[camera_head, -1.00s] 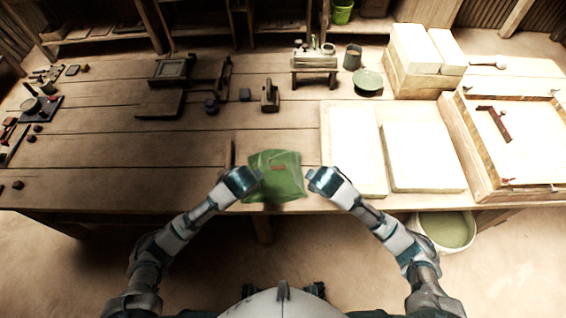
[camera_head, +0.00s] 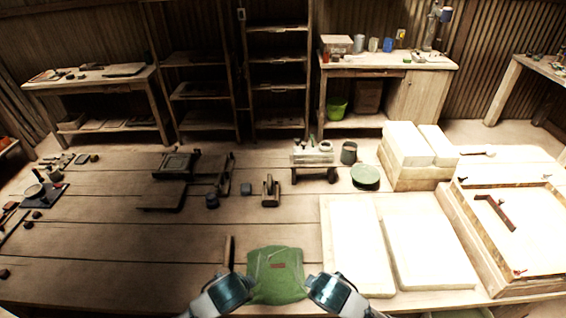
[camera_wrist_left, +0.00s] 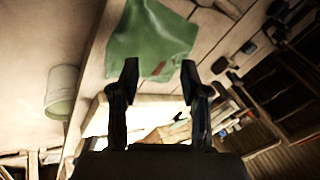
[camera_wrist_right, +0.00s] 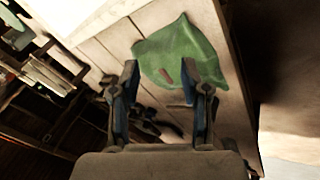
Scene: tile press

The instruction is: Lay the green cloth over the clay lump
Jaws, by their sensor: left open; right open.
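The green cloth (camera_head: 268,284) lies near the front edge of the bench, with a small reddish-brown patch on its top. It looks creased and slightly raised. I cannot make out a clay lump, and whether one is under the cloth is hidden. My left gripper (camera_head: 248,284) is at the cloth's left side and my right gripper (camera_head: 314,280) at its right side. In the left wrist view the open, empty fingers (camera_wrist_left: 160,78) point towards the cloth (camera_wrist_left: 150,35). In the right wrist view the open fingers (camera_wrist_right: 160,78) also face the cloth (camera_wrist_right: 185,50).
Two pale slabs (camera_head: 357,245) lie right of the cloth, beside a wooden framed tray (camera_head: 510,225). A thin wooden strip (camera_head: 229,251) is just left of the cloth. Small tools and a green round dish (camera_head: 365,177) stand farther back.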

